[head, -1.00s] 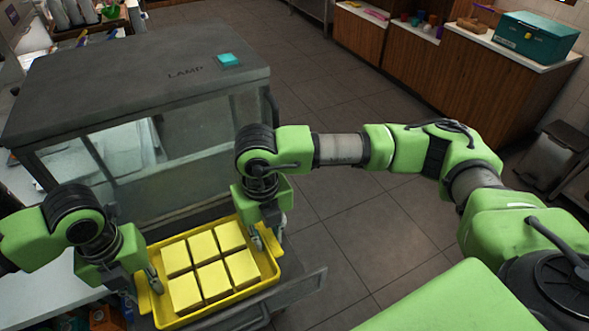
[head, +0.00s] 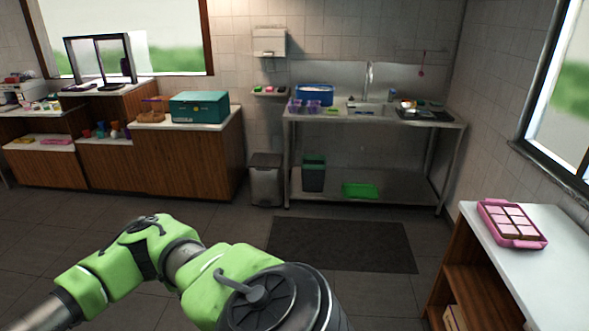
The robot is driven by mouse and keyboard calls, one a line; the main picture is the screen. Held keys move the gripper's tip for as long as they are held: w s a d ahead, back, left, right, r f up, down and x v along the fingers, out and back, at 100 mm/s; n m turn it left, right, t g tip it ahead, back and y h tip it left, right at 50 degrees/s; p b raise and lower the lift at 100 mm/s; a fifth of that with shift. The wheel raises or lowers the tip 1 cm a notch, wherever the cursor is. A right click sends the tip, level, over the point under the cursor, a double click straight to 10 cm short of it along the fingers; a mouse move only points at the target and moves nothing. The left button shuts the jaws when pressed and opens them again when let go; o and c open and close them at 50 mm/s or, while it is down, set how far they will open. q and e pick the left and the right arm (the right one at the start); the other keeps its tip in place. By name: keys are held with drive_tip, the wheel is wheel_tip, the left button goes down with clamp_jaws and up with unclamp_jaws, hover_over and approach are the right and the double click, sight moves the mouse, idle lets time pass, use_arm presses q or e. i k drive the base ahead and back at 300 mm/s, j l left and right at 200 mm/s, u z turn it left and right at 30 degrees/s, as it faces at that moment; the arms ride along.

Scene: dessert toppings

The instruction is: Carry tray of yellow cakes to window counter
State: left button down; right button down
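The yellow tray of yellow cakes is out of view, and so are both my grippers. A white-topped counter (head: 490,250) stands at the right beside a window (head: 562,95). A pink tray (head: 543,242) of pale pink cakes (head: 512,222) sits on it, towards its far end. Another window (head: 140,35) is at the back left, above wooden counters (head: 195,160). I cannot tell which of these counters is the window counter.
A teal box (head: 199,107) stands on the left counters. A metal sink table (head: 375,122) is at the back, with a green tray (head: 360,190) on its lower shelf. A bin (head: 266,182) stands beside it. Open floor with a dark mat (head: 342,245) lies ahead.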

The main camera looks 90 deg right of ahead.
sight(568, 307)
drive_tip(key=k+l+u, duration=0.1)
drive_tip(key=l+u, duration=0.2)
drive_tip(key=u, duration=0.15)
drive_tip(key=k+l+u, duration=0.1)
drive_tip(key=l+u, duration=0.15)
drive_tip(key=u, duration=0.25)
drive_tip(key=k+l+u, duration=0.15)
drive_tip(key=u, duration=0.3)
drive_tip(key=k+l+u, duration=0.2)
drive_tip(key=u, duration=0.25)
drive_tip(key=k+l+u, duration=0.15)
drive_tip(key=u, duration=0.35)
drive_tip(key=k+u, duration=0.25)
drive_tip(key=u, duration=0.2)
drive_tip(key=k+u, duration=0.25)
drive_tip(key=u, duration=0.25)
drive_tip(key=k+u, duration=0.2)
drive_tip(key=u, duration=0.25)
drive_tip(key=k+j+u, duration=0.2)
drive_tip(key=u, duration=0.3)
drive_tip(key=j+u, duration=0.25)
drive_tip(key=u, duration=0.2)
drive_tip(key=i+j+u, duration=0.15)
drive_tip(key=u, duration=0.25)
drive_tip(key=i+j+u, duration=0.15)
drive_tip(key=u, duration=0.3)
drive_tip(key=i+j+u, duration=0.15)
drive_tip(key=u, duration=0.25)
